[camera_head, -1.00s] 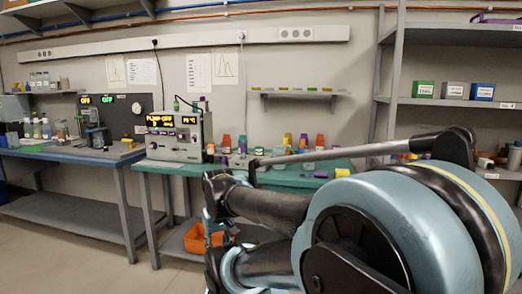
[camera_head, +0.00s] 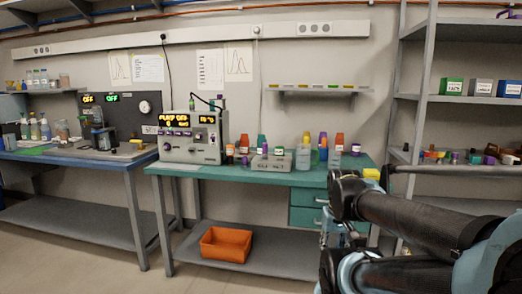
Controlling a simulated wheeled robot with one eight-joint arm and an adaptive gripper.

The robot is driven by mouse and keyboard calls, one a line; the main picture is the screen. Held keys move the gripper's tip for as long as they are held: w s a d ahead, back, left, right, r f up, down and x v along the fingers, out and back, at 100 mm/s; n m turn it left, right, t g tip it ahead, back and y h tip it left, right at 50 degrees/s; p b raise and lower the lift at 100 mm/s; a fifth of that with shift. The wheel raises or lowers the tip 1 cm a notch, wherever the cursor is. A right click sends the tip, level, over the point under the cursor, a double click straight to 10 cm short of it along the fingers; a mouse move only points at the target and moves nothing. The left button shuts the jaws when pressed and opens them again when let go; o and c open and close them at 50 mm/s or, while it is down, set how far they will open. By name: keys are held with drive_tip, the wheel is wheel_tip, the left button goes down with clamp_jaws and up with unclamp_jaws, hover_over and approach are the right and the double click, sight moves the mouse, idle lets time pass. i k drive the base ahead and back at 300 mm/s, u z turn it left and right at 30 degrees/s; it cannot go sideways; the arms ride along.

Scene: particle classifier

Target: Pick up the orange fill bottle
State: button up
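Several small bottles and containers stand on the green bench (camera_head: 190,169). At this size I cannot tell which is the orange fill bottle. My dark and pale-blue arm links fill the lower right, in front of the bench's right end. My gripper's fingers cannot be made out.
A grey instrument (camera_head: 191,136) with lit displays stands on the bench's left part. An orange bin (camera_head: 226,244) sits on the lower shelf. A blue bench (camera_head: 75,158) is at left, grey shelving (camera_head: 462,101) at right. Floor shows at lower left.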

sight(244, 139)
drive_tip(key=z, duration=0.05)
drive_tip(key=i, duration=1)
